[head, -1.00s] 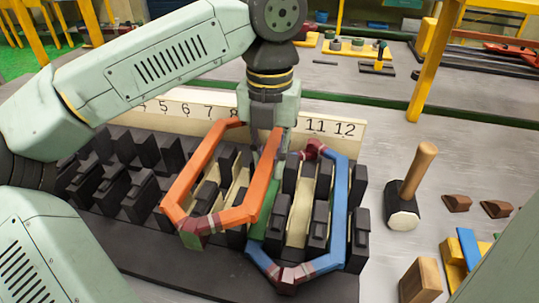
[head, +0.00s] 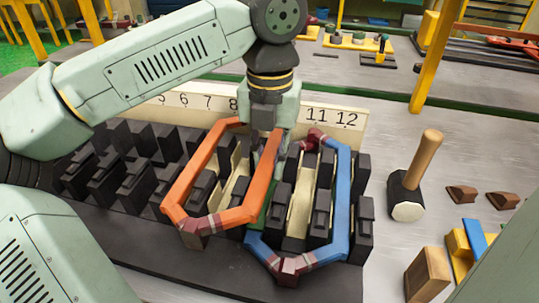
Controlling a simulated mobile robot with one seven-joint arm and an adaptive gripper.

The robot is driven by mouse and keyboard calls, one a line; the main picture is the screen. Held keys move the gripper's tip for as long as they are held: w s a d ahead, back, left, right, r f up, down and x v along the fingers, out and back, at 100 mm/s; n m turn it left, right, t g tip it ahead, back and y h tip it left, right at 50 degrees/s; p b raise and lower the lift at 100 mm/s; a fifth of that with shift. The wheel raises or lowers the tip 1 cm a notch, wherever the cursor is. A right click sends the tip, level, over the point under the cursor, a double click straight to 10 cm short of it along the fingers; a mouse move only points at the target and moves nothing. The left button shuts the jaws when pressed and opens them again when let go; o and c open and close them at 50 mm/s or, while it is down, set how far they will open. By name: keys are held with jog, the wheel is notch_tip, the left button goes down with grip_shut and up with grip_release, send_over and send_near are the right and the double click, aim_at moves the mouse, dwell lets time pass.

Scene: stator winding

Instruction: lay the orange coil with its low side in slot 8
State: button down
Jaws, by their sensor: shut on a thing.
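The orange coil (head: 203,165) is a long loop with dark red bands at its near end. It sits over the black stator teeth in the middle of the block. My gripper (head: 279,146) is shut on its right side near the far end, below the wrist. The left side runs along the teeth; I cannot tell whether it is down in a slot. The number board (head: 335,116) behind the teeth shows 5 to 8 and 11, 12; my wrist hides the numbers between. Slot 8's opening is hard to make out.
A blue coil (head: 342,200) lies around teeth to the right, its near left corner close to the orange coil. A mallet (head: 407,195) stands right of the block, with wooden wedges (head: 462,194), a wooden block (head: 427,275) and a blue and yellow piece (head: 472,243) nearby.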

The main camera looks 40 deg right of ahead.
jog(key=shift+f+b, duration=1.3)
jog(key=shift+f, duration=0.35)
jog(key=shift+s+a+f, duration=0.1)
jog(key=shift+f, duration=0.2)
jog(key=c, duration=1.6)
grip_release()
jog(key=shift+o, duration=1.2)
jog(key=shift+r, duration=0.1)
jog(key=shift+r, duration=0.25)
jog(key=shift+r+p, duration=0.4)
jog(key=shift+r, duration=0.2)
